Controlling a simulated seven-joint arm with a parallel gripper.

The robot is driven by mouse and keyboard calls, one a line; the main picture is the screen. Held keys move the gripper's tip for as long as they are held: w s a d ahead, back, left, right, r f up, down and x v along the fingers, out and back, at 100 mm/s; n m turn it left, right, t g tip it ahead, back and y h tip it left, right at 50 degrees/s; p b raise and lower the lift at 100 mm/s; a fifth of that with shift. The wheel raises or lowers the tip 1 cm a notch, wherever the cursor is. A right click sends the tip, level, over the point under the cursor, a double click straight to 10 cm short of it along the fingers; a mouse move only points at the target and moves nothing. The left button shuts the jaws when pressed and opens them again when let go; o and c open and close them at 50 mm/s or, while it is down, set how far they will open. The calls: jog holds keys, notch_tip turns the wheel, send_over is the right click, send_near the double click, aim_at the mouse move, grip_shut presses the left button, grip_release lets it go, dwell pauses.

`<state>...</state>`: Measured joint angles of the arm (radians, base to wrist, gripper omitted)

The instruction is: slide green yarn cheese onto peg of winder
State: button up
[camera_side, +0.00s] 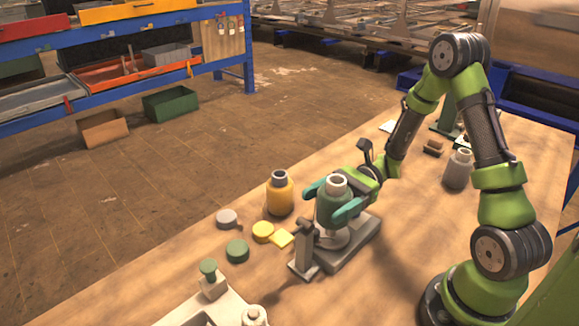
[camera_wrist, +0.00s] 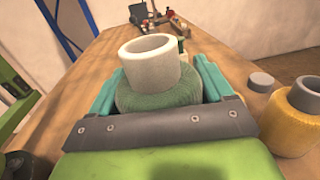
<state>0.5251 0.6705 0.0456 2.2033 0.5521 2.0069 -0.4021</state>
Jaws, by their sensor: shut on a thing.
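The green yarn cheese (camera_side: 333,212) is upright, dark green, with a pale tube standing out of its top. My gripper (camera_side: 334,201) is shut on it, with a teal finger on each side. In the wrist view, the green cheese (camera_wrist: 160,98) sits between the fingers of my gripper (camera_wrist: 160,90). The winder (camera_side: 350,250) has a grey base with an upright post at its near left end. The cheese stands directly over a pale round plate (camera_side: 333,239) on that base. The peg is hidden; I cannot tell whether the tube is around it.
A yellow yarn cheese (camera_side: 280,197) stands left of the winder, a grey one (camera_side: 459,172) at the right. Grey (camera_side: 227,218), green (camera_side: 237,250) and yellow (camera_side: 263,231) discs and a yellow square (camera_side: 281,238) lie on the table. A pale fixture (camera_side: 205,308) is at the front.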

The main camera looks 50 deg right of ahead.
jog(key=shift+f, duration=0.1)
jog(key=shift+f, duration=1.45)
jog(key=o, duration=1)
jog(key=shift+o, duration=0.2)
jog(key=shift+d, duration=0.1)
jog(key=s+d, duration=0.2)
jog(key=d, duration=1.4)
jog(key=shift+d, duration=0.3)
jog(key=shift+s, duration=0.1)
